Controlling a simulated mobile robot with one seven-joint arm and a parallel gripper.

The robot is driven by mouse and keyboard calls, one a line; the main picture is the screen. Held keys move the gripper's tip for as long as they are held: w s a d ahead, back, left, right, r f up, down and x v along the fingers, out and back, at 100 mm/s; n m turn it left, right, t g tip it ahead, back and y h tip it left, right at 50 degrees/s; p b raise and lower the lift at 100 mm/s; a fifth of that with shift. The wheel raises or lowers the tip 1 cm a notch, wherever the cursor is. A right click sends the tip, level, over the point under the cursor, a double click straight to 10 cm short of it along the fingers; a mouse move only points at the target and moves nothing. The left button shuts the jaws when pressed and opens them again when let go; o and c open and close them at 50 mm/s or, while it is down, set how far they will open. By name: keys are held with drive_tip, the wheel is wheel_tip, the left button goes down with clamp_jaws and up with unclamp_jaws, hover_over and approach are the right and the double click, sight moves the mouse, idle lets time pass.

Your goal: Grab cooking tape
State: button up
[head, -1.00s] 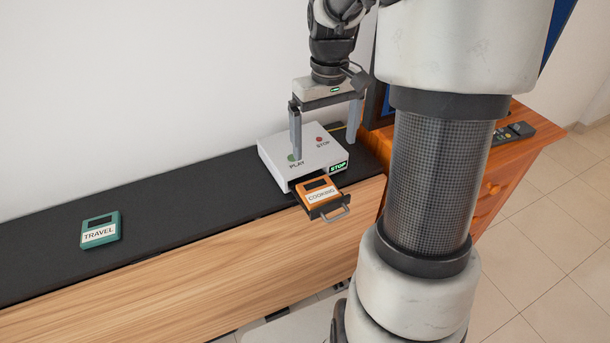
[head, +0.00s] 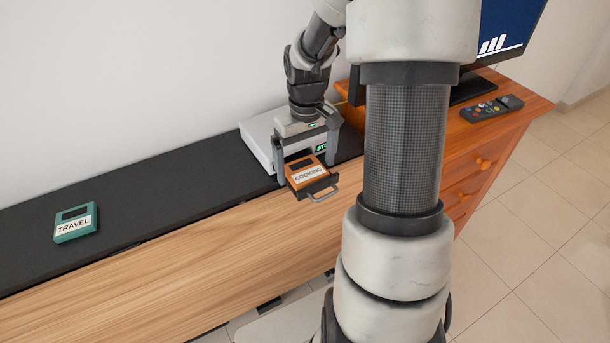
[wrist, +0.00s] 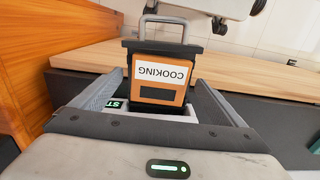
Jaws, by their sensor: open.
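The orange cooking tape (head: 308,175), with a white COOKING label, lies in the pulled-out drawer (head: 333,188) of the white player (head: 258,145). It also shows in the wrist view (wrist: 160,82), upside down, with the drawer's handle (wrist: 161,22) beyond it. My gripper (head: 306,172) is open, with one finger on each side of the tape. In the wrist view, gaps show between the tape and both fingers. The player's buttons are hidden behind my gripper; part of its green STOP display shows.
A teal TRAVEL tape (head: 76,223) lies at the left on the black bench top (head: 160,195). An orange wooden cabinet (head: 470,145) at the right holds a screen (head: 508,35) and a remote (head: 492,107). My arm blocks part of the view.

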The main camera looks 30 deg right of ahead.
drive_tip(key=shift+f, duration=0.35)
drive_tip(key=shift+r, duration=0.1)
drive_tip(key=c, duration=1.2)
